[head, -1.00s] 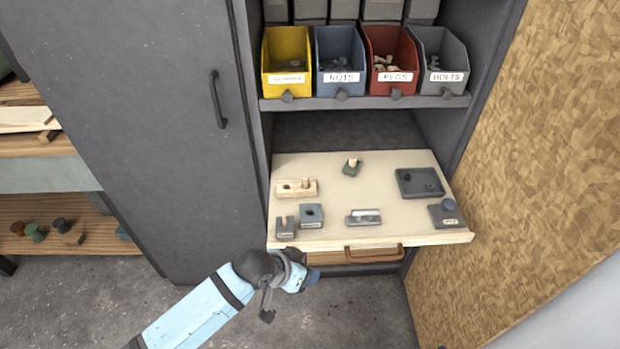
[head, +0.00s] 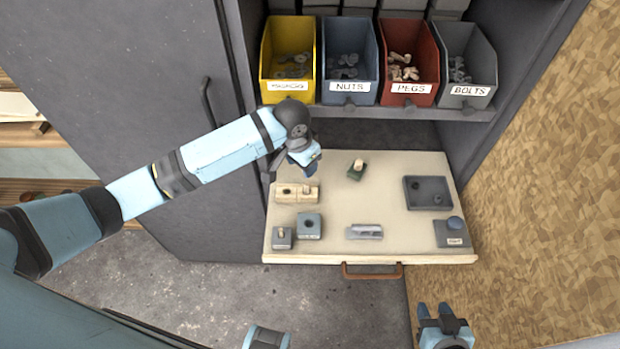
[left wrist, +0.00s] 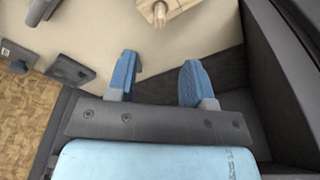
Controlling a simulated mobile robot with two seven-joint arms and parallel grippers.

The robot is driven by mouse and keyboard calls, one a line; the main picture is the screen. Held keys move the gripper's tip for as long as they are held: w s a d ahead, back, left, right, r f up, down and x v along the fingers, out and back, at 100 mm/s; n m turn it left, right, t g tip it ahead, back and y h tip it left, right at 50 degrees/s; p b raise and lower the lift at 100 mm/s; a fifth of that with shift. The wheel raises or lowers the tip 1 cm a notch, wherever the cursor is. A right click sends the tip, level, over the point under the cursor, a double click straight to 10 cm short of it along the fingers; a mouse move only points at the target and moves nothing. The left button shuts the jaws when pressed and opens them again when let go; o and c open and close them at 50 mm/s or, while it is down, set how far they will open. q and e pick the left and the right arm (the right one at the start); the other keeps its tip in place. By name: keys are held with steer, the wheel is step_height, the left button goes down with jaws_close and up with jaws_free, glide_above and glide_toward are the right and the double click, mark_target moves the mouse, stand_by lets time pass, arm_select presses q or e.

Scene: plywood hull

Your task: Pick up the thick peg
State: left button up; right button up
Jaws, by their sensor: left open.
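Pale pegs stand in a wooden block (head: 298,193), a green block (head: 355,173) and a small grey block (head: 282,238) on the pull-out board (head: 335,205). I cannot tell which is the thick peg. My left gripper (head: 308,166) is over the board's back left, just above and behind the wooden block. The left wrist view shows its blue fingers (left wrist: 157,82) apart with nothing between them. A pale block with a peg (left wrist: 160,14) lies beyond the fingertips there. My right gripper (head: 436,312) is at the bottom, in front of the board, its fingers apart and empty.
A grey block with a hole (head: 309,227), a grey metal piece (head: 364,232), a dark tray (head: 428,193) and a grey stand with a blue disc (head: 454,233) share the board. Labelled bins, including the red pegs bin (head: 408,65), stand above. A chipboard panel (head: 545,190) bounds the right.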

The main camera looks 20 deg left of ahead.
arm_select(q)
glide_above(306, 183)
steer(key=s, duration=0.1)
step_height(306, 183, down, 4)
steer(key=shift+s+a+f, duration=0.1)
steer(key=shift+f, duration=0.05)
steer(key=shift+w+f, duration=0.2)
steer(key=shift+f, duration=0.8)
steer(key=shift+w+f, duration=0.15)
steer(key=shift+f, duration=0.9)
steer(key=shift+w+f, duration=0.2)
steer(key=shift+f, duration=0.8)
jaws_close()
